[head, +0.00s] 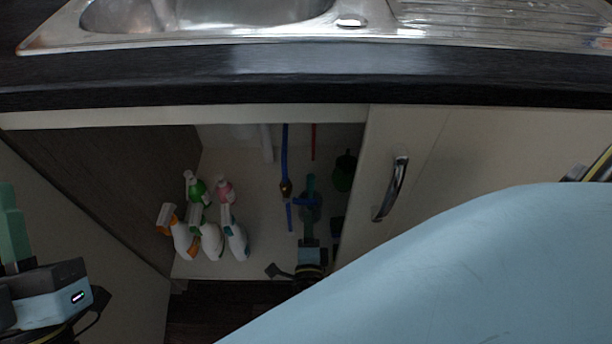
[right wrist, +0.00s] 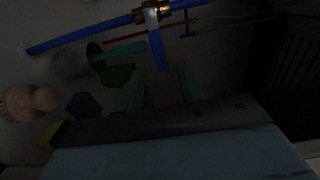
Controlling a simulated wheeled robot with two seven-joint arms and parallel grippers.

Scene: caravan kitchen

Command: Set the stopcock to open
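The stopcock is a brass valve (head: 286,187) on a vertical blue pipe (head: 285,150) inside the open cupboard under the sink. The brass body also shows in the right wrist view (right wrist: 152,12). Its blue lever (right wrist: 158,52) sticks out across the pipe. My right gripper (head: 310,192) reaches into the cupboard beside the lever. In the right wrist view its two green fingers (right wrist: 160,90) are apart, with the lever's end just beyond the gap between them; contact is not clear. My left gripper (head: 12,225) is at the left edge, away from the cupboard, its finger gap not clear.
Several spray bottles (head: 207,240) stand left of the pipe. A red pipe (head: 313,142) runs to its right, near a dark green item (head: 344,172). A closed door with a metal handle (head: 391,190) borders the opening on the right. The worktop (head: 200,78) overhangs above.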

